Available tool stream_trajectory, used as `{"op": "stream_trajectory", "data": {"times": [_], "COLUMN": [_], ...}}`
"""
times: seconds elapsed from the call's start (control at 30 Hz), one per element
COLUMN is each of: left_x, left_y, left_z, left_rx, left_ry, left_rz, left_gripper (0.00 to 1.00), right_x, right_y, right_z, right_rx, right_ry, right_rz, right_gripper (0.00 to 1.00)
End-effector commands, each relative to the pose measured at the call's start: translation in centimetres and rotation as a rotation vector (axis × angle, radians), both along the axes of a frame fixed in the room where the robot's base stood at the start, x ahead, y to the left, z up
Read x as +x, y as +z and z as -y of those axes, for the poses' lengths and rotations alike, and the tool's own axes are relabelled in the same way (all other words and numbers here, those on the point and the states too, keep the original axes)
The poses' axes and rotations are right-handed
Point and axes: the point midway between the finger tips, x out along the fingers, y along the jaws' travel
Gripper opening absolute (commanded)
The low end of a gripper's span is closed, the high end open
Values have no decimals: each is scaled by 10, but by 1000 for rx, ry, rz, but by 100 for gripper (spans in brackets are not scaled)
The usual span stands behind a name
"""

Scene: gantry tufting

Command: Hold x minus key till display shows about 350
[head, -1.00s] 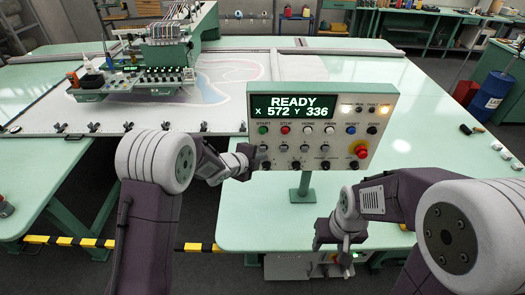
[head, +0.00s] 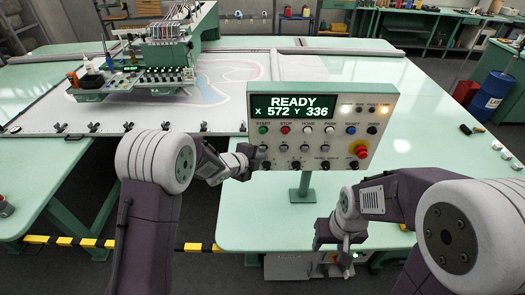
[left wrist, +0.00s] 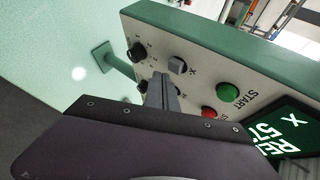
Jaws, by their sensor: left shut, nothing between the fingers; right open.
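The control panel (head: 320,125) stands on a green post. Its display (head: 294,107) reads READY, X 572 Y 336. My left gripper (head: 257,160) is shut and empty at the panel's lower left, below the green START button (head: 263,129). In the left wrist view its closed fingers (left wrist: 161,82) point at the panel face beside a grey square key (left wrist: 178,65) with an X mark next to it. The fingers hide part of the key area. I cannot tell whether they touch a key. My right gripper (head: 343,248) is open and empty, low in front of the table.
A red emergency button (head: 361,151) is at the panel's right. The red STOP button (left wrist: 208,113) and a black knob (left wrist: 137,51) lie near my left fingers. The tufting machine (head: 150,70) stands behind, left. The green tabletop (head: 430,150) is mostly clear at right.

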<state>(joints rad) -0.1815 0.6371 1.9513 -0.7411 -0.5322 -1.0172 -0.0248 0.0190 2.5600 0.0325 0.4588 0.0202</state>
Motion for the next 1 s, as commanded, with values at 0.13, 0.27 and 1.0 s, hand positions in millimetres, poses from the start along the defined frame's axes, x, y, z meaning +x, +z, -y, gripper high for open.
{"op": "stream_trajectory", "data": {"times": [0.13, 0.27, 1.0], "left_x": [3, 8, 13], "left_y": [0, 0, 1], "left_z": [0, 0, 0], "left_rx": [1, 0, 1], "left_ry": [-1, 1, -1], "left_rz": [0, -1, 0], "left_gripper": [0, 0, 0], "right_x": [0, 0, 0], "right_y": [1, 3, 6], "right_z": [0, 0, 0], "right_rx": [0, 0, 0], "right_ry": [0, 0, 0], "right_rz": [0, 0, 0], "right_gripper": [53, 53, 53]}}
